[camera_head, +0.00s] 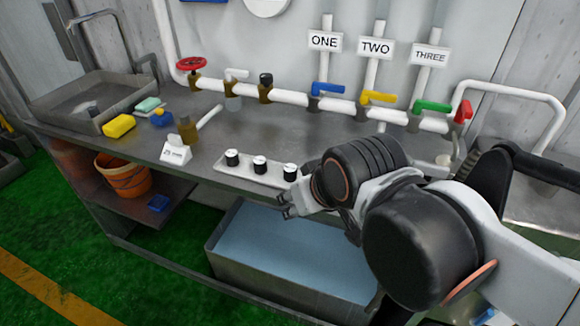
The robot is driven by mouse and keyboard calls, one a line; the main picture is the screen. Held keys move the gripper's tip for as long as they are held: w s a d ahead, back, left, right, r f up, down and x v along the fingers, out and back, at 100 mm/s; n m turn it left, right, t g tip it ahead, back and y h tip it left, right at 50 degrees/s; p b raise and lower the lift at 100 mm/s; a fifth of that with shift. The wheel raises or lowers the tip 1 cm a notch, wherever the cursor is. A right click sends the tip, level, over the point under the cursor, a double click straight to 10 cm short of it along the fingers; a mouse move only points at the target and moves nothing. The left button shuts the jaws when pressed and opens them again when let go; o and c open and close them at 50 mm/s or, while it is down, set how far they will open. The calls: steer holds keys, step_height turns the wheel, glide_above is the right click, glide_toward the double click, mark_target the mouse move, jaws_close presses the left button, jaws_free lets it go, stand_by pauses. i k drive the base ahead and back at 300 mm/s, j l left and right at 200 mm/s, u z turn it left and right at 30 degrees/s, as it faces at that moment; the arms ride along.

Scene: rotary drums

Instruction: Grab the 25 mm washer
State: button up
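I cannot make out a 25 mm washer for certain. A small white sign (175,152) stands on the steel bench (225,130), its text too small to read surely. A brass fitting with a pale lever (188,130) is just behind it. A light tray (225,170) near the front edge bears three small black-and-white round pieces, left (232,158), middle (260,165) and right (290,172). My gripper (284,206) is in front of the tray's right end, over the basin side. Its fingertips look apart, with nothing seen between them.
A water-filled basin (215,262) stands below the bench front. Pipes with coloured valves (300,97) run along the back, under signs ONE, TWO and THREE. A sink (75,125), sponges (119,125) and an orange bucket (125,183) are at left. My arm hides the bench's right part.

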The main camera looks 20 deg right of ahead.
mark_target(260, 162)
steer(key=k+j+z, duration=0.2)
steer(key=j, duration=0.25)
steer(key=k+j+z, duration=0.1)
steer(key=j+z, duration=0.15)
steer(key=j, duration=0.2)
steer(key=k+j+z, duration=0.2)
steer(key=j, duration=0.25)
steer(key=k+j+z, duration=0.25)
steer(key=j, duration=0.1)
